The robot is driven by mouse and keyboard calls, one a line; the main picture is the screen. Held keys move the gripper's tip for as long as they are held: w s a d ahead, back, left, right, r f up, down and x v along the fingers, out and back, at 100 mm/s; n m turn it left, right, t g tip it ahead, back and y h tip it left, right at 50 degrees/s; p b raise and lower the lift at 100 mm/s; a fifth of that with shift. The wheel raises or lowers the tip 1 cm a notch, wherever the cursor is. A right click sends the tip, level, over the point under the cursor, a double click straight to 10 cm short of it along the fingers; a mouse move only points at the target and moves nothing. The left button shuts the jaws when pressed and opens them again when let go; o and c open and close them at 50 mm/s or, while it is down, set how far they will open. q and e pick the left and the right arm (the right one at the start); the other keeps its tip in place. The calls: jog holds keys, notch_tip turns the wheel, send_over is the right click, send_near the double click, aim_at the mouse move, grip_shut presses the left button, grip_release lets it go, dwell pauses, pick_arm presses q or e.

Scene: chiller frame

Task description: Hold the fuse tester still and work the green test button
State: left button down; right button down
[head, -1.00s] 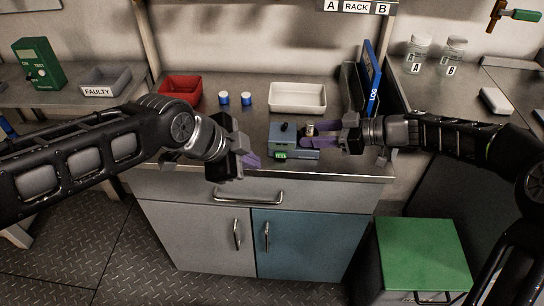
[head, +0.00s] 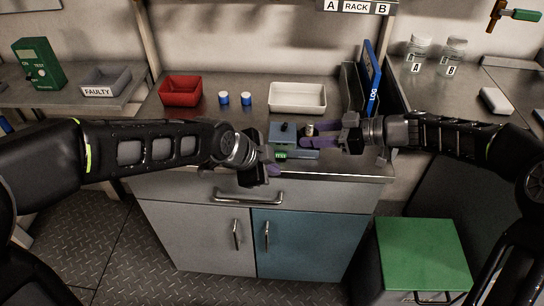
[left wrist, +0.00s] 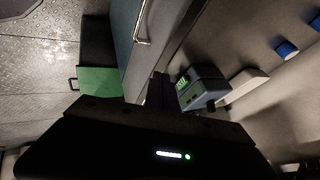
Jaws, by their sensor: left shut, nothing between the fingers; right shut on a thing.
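The fuse tester (head: 283,134) is a small blue-grey box near the front edge of the grey bench, with a dark knob on top. My left gripper (head: 274,170) is shut and empty, just in front of and below the tester's front left. The left wrist view shows the tester (left wrist: 205,88) just beyond the fingers (left wrist: 160,88); contact cannot be told.
Behind the tester are a red tray (head: 181,90), two blue-banded cylinders (head: 235,99) and a white tray (head: 297,97). A blue LOG binder (head: 373,85) stands at right. The drawer handle (head: 248,197) is below my left gripper.

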pick_arm(q)
jog(key=shift+w+r, duration=0.15)
jog(key=shift+w, duration=1.45)
jog(key=shift+w, duration=0.1)
jog(key=shift+w+a, duration=0.1)
jog(key=shift+w, duration=0.7)
pick_arm(e)
jog(key=shift+s, duration=0.1)
pick_arm(q)
jog(key=shift+w, duration=0.1)
pick_arm(e)
jog(key=shift+a, duration=0.15)
pick_arm(q)
jog(key=s+a+r, duration=0.3)
jog(key=s+r, duration=0.5)
jog(key=s, duration=0.1)
jog(key=shift+a, duration=0.3)
